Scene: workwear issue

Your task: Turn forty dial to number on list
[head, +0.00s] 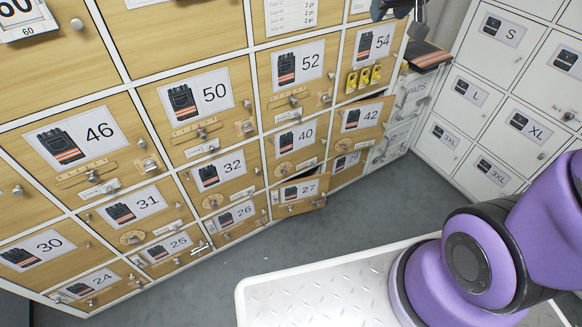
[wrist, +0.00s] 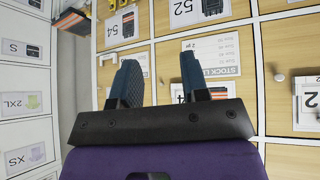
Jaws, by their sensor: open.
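The wooden locker door marked 40 (head: 295,140) is in the middle of the head view. Its round dial (head: 285,168) is at the door's lower left; its setting is too small to read. A white printed list (head: 290,14) shows at the top of the head view, cut off by the edge, with lines ending in "2 pr". A sheet headed "STOCK LI…" (wrist: 212,55) shows in the wrist view, partly hidden behind a finger. My gripper (wrist: 160,72) is open and empty in front of the upper lockers, far above the dial. In the head view only a dark part of it shows.
The door marked 27 (head: 300,189) stands slightly ajar below 40, and 42 (head: 362,117) shows a dark gap. Yellow tags (head: 364,77) hang on 54. White lockers (head: 490,110) stand at right. A metal-plated white platform (head: 330,285) is in front; grey floor lies between.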

